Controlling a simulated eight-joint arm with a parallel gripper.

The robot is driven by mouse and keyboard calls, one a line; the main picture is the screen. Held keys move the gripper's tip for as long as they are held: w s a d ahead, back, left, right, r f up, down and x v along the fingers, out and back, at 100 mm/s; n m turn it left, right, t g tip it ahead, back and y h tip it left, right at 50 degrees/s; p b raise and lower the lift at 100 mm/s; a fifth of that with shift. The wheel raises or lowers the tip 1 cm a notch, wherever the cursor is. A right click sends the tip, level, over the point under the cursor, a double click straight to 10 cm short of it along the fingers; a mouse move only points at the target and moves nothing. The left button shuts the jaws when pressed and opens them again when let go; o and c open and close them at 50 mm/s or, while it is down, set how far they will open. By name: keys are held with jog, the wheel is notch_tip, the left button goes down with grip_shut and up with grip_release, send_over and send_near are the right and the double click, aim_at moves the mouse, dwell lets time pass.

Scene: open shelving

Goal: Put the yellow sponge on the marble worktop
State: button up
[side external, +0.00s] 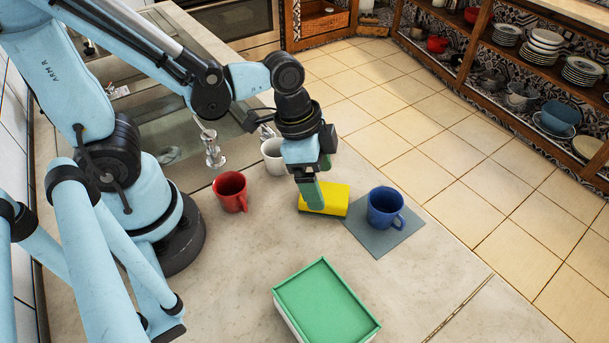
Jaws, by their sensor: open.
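The yellow sponge (334,199) lies on the pale marble worktop (240,274), between a red mug and a blue mug. It is a block with a yellow upper part and a darker lower edge. My gripper (314,190) points down right at the sponge, and its green fingers overlap the sponge's left part in this view. The gripper is open. The near finger hides part of the sponge, and I cannot tell whether the fingers touch it.
The blue mug (384,207) stands on a grey square mat (377,240) to the right. The red mug (231,191) and a white mug (273,155) stand to the left. A green-topped box (324,305) is in front. Bare worktop lies between the box and the mugs.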

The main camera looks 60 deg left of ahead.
jog(key=v, duration=0.9)
jog(key=w+a+n+t+y, duration=0.2)
jog(key=w+a+n+t, duration=0.1)
jog(key=a+n+t, duration=0.2)
jog(key=a+n, duration=0.2)
jog(key=n, duration=0.2)
jog(key=shift+w+a+r, duration=0.2)
jog(key=shift+w+r, duration=0.05)
jog(key=shift+r, duration=0.1)
dwell(0.8)
